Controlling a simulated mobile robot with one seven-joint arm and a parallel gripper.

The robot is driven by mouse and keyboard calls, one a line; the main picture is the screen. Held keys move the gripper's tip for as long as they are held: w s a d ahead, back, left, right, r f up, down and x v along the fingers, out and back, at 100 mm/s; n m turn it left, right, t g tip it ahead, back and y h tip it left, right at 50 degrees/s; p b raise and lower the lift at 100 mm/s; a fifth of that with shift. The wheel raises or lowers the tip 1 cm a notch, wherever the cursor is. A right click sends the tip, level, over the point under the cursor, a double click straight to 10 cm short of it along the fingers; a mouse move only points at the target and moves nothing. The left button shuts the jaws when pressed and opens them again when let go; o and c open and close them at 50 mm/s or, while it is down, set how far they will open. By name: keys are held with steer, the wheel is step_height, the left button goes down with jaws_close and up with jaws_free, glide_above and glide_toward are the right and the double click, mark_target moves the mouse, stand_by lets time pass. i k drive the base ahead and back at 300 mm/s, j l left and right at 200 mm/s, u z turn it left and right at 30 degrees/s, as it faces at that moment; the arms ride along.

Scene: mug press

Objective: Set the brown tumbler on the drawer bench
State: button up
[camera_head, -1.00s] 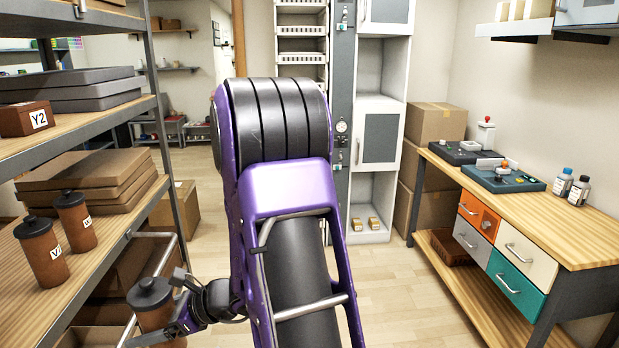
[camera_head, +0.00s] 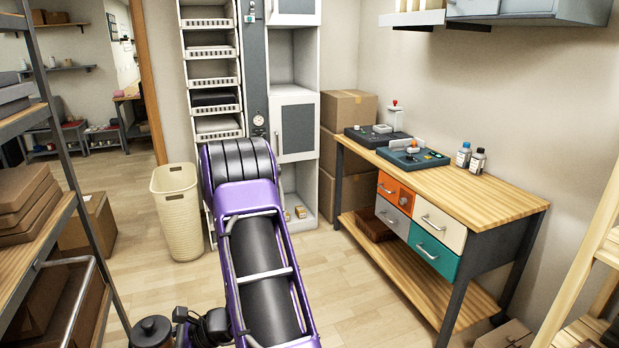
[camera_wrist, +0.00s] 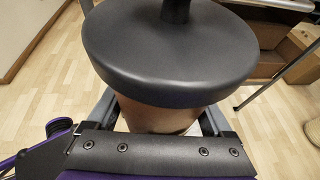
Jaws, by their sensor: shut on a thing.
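The brown tumbler has a dark lid with a knob (camera_head: 152,331); it sits at the bottom edge of the head view, left of my arm. In the wrist view its lid (camera_wrist: 170,52) fills the upper middle, with the brown body (camera_wrist: 158,117) below it. My gripper (camera_wrist: 155,112) is shut on the tumbler's body, under the lid. The tumbler's lower part is hidden. The drawer bench (camera_head: 470,190) stands at the right in the head view, with a wooden top and orange, grey, cream and teal drawers.
Two dark devices (camera_head: 412,154) and two small bottles (camera_head: 477,161) stand on the bench's back half; its near right top is bare. A cream basket (camera_head: 176,212) stands beyond my arm. Shelving (camera_head: 40,240) is at the left, and a wooden rack (camera_head: 590,250) at the right edge.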

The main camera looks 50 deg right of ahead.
mark_target(427, 177)
steer(key=l+z, duration=0.15)
steer(key=z, duration=0.95)
steer(key=i+l+z, duration=0.1)
steer(key=i+z, duration=0.15)
steer(key=z, duration=0.25)
steer(key=i+z, duration=0.3)
steer(key=z, duration=0.15)
steer(key=i+j+z, duration=0.1)
steer(key=i+z, duration=0.2)
steer(key=i+j+z, duration=0.4)
steer(key=i, duration=0.25)
steer(key=i+j, duration=0.35)
steer(key=z, duration=0.05)
